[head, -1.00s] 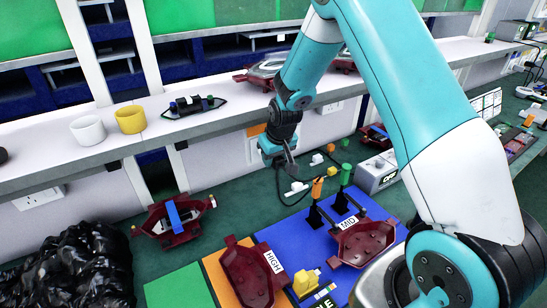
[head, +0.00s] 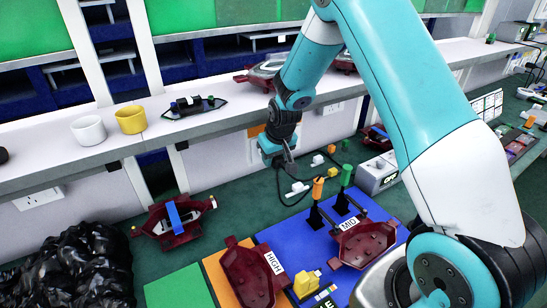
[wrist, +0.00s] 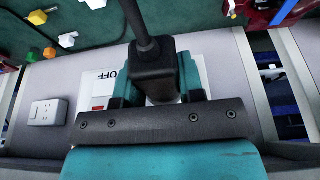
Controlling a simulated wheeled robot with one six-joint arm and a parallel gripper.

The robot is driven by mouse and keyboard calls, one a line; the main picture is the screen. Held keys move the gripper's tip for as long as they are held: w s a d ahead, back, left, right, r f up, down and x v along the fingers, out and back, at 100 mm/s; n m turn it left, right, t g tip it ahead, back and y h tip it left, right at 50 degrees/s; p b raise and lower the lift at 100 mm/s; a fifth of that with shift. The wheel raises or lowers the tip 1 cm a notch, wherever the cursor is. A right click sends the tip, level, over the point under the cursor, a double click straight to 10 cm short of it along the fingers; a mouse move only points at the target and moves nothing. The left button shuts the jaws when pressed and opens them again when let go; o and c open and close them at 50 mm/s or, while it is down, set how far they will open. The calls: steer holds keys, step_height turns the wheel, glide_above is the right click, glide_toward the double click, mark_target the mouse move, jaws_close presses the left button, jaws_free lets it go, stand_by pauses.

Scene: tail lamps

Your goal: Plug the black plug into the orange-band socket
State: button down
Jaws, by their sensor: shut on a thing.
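My gripper (head: 279,158) is in front of the wall under the shelf. In the wrist view my gripper (wrist: 158,82) is shut on the black plug (wrist: 154,70), with a teal finger on each side. The plug's dark cable runs up and out of the wrist picture. A pale socket plate (wrist: 97,92) marked OFF, with a red switch, lies behind the plug. An orange band (head: 256,130) shows on the wall beside my gripper in the head view. The socket holes and the plug's front end are hidden, so I cannot tell whether they touch.
Another wall outlet (wrist: 45,112) is to the left in the wrist view. The shelf (head: 115,150) overhangs the wall and bears a yellow mug (head: 131,120).

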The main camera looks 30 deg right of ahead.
steer(key=c, duration=0.7)
jaws_free()
steer(key=shift+o, duration=0.2)
steer(key=b+v, duration=0.3)
steer(key=v, duration=1.4)
steer(key=shift+s+r+b, duration=0.15)
steer(key=shift+b, duration=0.15)
